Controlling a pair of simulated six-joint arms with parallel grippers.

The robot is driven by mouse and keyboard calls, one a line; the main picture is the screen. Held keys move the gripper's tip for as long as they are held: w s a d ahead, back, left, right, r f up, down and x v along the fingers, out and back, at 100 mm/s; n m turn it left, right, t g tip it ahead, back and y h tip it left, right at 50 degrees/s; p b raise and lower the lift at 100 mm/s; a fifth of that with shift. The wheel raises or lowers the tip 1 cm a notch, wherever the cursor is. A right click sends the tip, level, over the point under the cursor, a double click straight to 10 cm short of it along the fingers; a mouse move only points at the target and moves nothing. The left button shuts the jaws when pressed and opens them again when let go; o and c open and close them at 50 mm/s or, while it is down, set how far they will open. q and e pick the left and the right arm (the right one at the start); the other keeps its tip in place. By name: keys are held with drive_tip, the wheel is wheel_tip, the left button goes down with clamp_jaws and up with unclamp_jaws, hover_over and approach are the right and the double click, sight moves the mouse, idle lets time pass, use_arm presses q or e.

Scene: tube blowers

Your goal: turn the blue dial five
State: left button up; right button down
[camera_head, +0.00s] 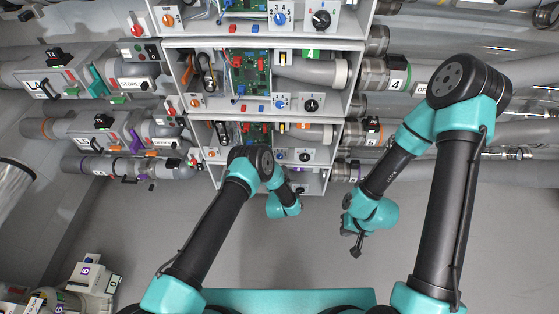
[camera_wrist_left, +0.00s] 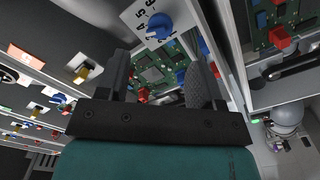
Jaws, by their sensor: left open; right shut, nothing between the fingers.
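Blue dials sit on white panels of the rack: a top one (camera_head: 280,18), a middle one (camera_head: 280,101) and a lower one (camera_head: 281,154). In the left wrist view a blue dial (camera_wrist_left: 159,25) with a white pointer and printed numbers, including a 5, is on a white panel beyond my fingertips. My left gripper (camera_wrist_left: 160,78) is open, with nothing between its fingers, and apart from the dial. In the head view my left gripper (camera_head: 298,190) is partly hidden by its own wrist near the rack's lower edge.
Green circuit boards (camera_head: 249,75), small red and blue blocks and black dials (camera_head: 311,104) share the white rack (camera_head: 352,80). Grey pipes (camera_head: 85,75) flank it on both sides. A light machine (camera_head: 90,275) stands at lower left. The grey floor (camera_head: 325,255) between my arms is clear.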

sight(280, 157)
use_arm(q)
drive_tip(key=w, duration=0.7)
drive_tip(key=shift+w+d, duration=0.15)
drive_tip(key=shift+w, duration=0.2)
drive_tip(key=c, duration=0.9)
drive_tip(key=shift+m, duration=0.5)
drive_tip(key=shift+f+m, duration=0.1)
drive_tip(key=shift+m, duration=3.3)
